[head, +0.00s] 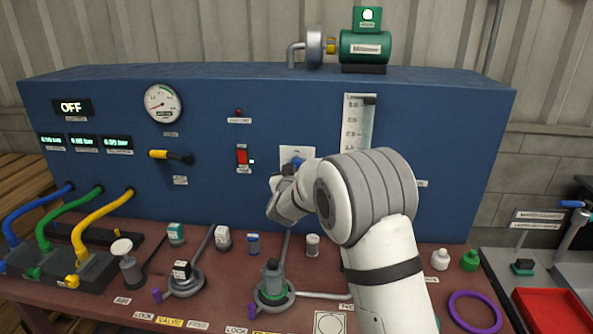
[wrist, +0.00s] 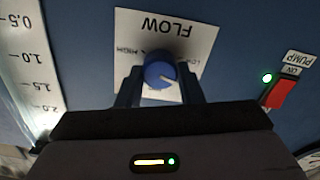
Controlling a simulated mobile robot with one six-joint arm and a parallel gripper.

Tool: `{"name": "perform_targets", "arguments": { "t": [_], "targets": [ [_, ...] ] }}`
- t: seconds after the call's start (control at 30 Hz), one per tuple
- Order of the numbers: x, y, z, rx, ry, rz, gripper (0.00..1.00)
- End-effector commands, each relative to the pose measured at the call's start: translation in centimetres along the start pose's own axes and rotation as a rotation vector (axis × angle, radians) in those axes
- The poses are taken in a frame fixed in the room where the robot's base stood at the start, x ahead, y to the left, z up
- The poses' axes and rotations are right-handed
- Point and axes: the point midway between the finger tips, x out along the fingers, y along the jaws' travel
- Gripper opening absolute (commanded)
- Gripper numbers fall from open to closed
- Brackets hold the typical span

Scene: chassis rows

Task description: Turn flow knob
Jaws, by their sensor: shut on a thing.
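The flow knob (wrist: 160,70) is a blue round knob with a white pointer line, on a white FLOW label plate (wrist: 176,24) that appears upside down in the wrist view. My gripper (wrist: 158,88) has one finger on each side of the knob and is shut on it. In the head view the knob (head: 297,163) shows as a small blue bit on its white plate (head: 297,152), mostly hidden by my gripper (head: 288,175) and arm.
The blue panel (head: 220,110) carries a red pump switch (head: 242,155), a yellow-handled valve (head: 160,155), a gauge (head: 163,103) and a flow scale (head: 357,125). Bottles and clamps stand on the red-brown bench (head: 215,265) below. A purple ring (head: 475,296) lies at right.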

Motion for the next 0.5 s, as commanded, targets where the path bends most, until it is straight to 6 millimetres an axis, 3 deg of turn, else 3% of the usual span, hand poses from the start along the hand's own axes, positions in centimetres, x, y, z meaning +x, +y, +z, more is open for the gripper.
{"name": "perform_targets", "arguments": {
  "t": [0.5],
  "targets": [
    [-0.02,-0.11,0.56,0.405,0.004,0.0,0.11]
  ]
}}
